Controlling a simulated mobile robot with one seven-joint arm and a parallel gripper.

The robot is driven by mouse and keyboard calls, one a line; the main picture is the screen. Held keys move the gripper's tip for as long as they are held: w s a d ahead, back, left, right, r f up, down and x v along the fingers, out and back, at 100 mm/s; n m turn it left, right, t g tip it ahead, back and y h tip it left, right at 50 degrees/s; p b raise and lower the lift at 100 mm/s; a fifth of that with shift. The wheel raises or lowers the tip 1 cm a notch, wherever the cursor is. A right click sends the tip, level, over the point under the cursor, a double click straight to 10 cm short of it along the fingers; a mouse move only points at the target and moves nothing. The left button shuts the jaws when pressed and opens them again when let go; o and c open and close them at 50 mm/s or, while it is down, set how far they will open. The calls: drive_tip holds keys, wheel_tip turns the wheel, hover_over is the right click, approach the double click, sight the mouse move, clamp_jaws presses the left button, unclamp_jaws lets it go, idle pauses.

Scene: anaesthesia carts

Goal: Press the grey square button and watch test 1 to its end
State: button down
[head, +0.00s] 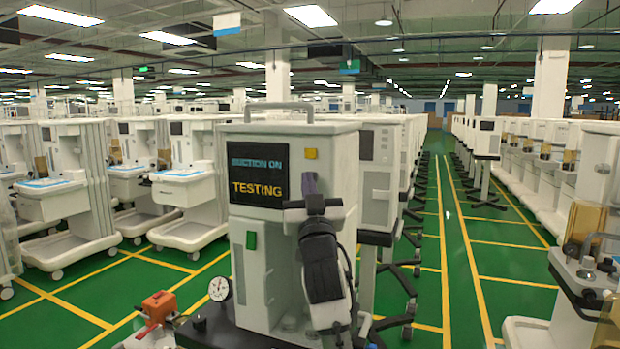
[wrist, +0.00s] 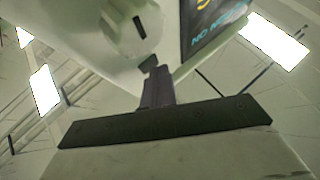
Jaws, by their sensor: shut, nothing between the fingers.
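The white machine (head: 335,160) stands in front of me with a dark screen (head: 259,176). It reads SUCTION ON in cyan and TESTING in yellow. A corner of the screen (wrist: 208,28) also shows in the wrist view, its lettering only partly seen. My gripper (head: 311,186) is shut and empty, raised in front of the panel right of the screen. In the wrist view, my gripper's fingers (wrist: 150,64) point toward a pale round part (wrist: 130,28) with a dark slot; I cannot tell whether they touch. I cannot make out the grey square button; my arm covers part of the panel.
A round gauge (head: 219,289) and an orange device (head: 159,306) are low at left. Rows of white carts (head: 55,170) stand both sides. A green aisle (head: 455,230) is clear at right.

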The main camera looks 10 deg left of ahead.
drive_tip(key=shift+s+a, duration=0.2)
drive_tip(key=shift+s, duration=0.6)
drive_tip(key=shift+s+a+b, duration=0.15)
drive_tip(key=shift+s+a, duration=0.1)
drive_tip(key=shift+s, duration=0.55)
drive_tip(key=shift+s+a+b, duration=0.15)
drive_tip(key=shift+s+a, duration=0.05)
drive_tip(key=shift+s, duration=0.65)
drive_tip(key=shift+s+a+b, duration=0.15)
drive_tip(key=shift+s+a, duration=0.1)
drive_tip(key=shift+s, duration=0.55)
